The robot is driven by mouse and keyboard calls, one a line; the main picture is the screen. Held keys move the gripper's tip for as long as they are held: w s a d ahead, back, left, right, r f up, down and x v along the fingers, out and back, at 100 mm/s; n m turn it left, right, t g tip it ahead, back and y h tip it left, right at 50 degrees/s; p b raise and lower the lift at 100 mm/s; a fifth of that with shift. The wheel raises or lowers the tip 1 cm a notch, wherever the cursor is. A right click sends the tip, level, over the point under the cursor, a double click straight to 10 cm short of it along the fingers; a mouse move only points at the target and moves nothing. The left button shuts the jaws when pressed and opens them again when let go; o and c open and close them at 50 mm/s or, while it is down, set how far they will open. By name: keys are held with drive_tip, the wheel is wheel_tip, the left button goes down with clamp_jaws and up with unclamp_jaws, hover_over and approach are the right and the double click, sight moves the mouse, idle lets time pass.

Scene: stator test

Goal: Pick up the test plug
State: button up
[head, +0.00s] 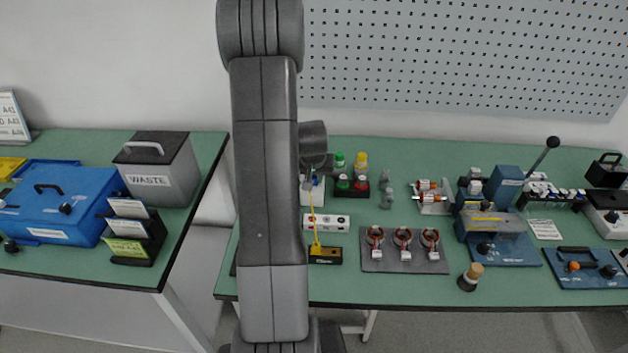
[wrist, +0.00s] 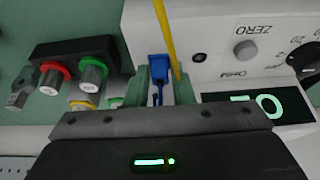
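The blue piece that I take to be the test plug (wrist: 157,68) shows in the wrist view between my fingertips, its narrow part running down toward the gripper. A yellow cable (wrist: 167,38) passes just right of it. My gripper (wrist: 163,90) has greenish fingers on both sides of the plug, with a small gap at the right finger; it looks open. In the head view, my gripper (head: 312,178) is partly hidden by my arm. The yellow cable (head: 315,222) there runs down to a black and yellow block (head: 325,256).
A white meter (wrist: 225,45) with a ZERO knob and lit display is close on the right. A black holder (wrist: 75,52) with red and green caps is on the left. A grey mat (head: 405,262) with three stators lies nearby. The bench front is mostly clear.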

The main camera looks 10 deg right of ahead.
sight(314, 177)
clamp_jaws()
drive_tip(key=shift+w+r, duration=0.1)
drive_tip(key=shift+r, duration=0.45)
wheel_tip(314, 177, up, 9)
drive_tip(key=b, duration=0.1)
drive_tip(key=s+b, duration=0.2)
drive_tip(key=s, duration=2.2)
drive_tip(key=shift+a, duration=0.1)
